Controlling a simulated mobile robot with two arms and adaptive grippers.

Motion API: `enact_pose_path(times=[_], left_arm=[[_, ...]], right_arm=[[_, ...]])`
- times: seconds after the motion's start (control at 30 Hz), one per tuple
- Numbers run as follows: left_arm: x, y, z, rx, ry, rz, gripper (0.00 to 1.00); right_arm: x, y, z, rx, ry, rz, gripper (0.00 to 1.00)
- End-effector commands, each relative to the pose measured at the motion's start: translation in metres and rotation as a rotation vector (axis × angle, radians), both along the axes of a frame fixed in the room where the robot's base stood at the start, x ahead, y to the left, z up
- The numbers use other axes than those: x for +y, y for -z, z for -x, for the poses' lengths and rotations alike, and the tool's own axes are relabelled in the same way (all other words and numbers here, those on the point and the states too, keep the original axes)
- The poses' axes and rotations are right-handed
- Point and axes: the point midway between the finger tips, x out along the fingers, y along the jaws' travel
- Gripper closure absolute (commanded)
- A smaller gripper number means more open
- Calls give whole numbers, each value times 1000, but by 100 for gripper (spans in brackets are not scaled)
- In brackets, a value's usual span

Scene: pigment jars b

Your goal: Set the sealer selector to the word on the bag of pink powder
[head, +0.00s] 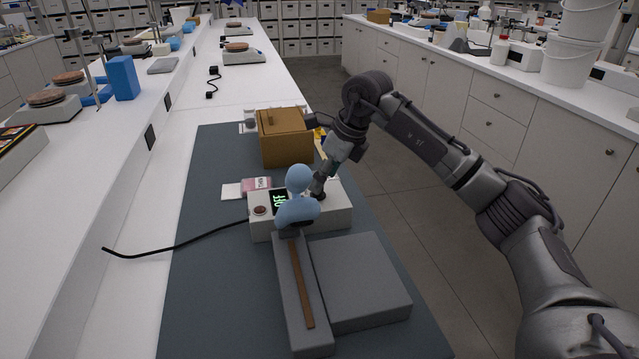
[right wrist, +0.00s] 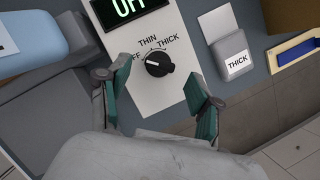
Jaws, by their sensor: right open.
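The sealer (head: 340,218) is a white box with a dark display (head: 279,202) that reads OFF. In the right wrist view its black selector knob (right wrist: 158,63) stands among the words OFF, THIN and THICK; its white mark is towards OFF. The bag of pink powder (head: 249,183) lies behind the sealer in the head view; its small sideways label looks like THIN. My right gripper (head: 318,190) is over the sealer's right end and hides the knob there. In the wrist view the open fingers (right wrist: 160,112) are on either side below the knob, apart from it. My left gripper is out of view.
A greyish bag labelled THICK (right wrist: 237,58) lies right of the sealer in the wrist view. A brown box (head: 284,138) stands behind. The sealer's grey arm with blue handle (head: 298,210) and a grey block (head: 358,280) are in front. A black cable (head: 180,246) runs left.

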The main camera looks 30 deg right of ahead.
Motion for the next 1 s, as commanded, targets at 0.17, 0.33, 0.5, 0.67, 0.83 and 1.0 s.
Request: enact_pose_path(times=[0.17,0.33,0.5,0.67,0.83,1.0], left_arm=[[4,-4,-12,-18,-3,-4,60],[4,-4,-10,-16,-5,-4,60],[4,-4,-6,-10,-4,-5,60],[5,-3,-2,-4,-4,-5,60],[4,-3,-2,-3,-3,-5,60],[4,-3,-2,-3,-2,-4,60]], right_arm=[[5,20,-7,1,0,-1,35],[7,28,-9,1,0,-1,35],[7,28,-10,0,0,-1,35],[7,28,-9,0,0,-1,50],[7,28,-9,0,0,-1,79],[7,28,-9,0,1,-2,96]])
